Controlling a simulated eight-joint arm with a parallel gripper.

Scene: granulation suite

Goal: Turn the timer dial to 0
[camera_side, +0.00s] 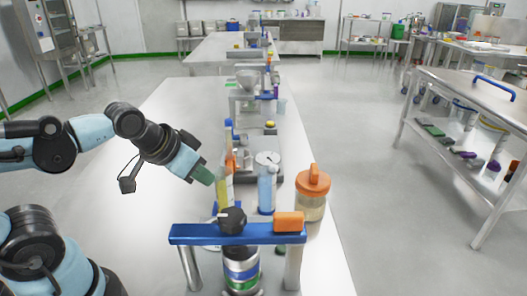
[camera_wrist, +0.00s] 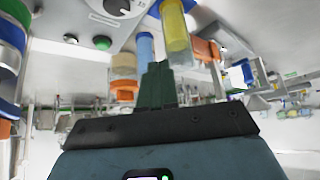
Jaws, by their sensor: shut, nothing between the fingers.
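In the wrist view, a round dial (camera_wrist: 116,7) with a dark knob and marks around it sits on a pale panel at the top, cut by the frame edge. Its setting cannot be read. In the wrist view, my gripper's green fingers (camera_wrist: 158,75) are together, below and apart from the dial.
A blue bar (camera_side: 196,236) on two posts, with a black knob (camera_side: 232,220) and an orange block (camera_side: 289,221), stands in front. A blue cylinder (camera_side: 266,188) and an orange-lidded jar (camera_side: 311,206) stand to the right. The tabletop (camera_side: 150,150) left of them is bare.

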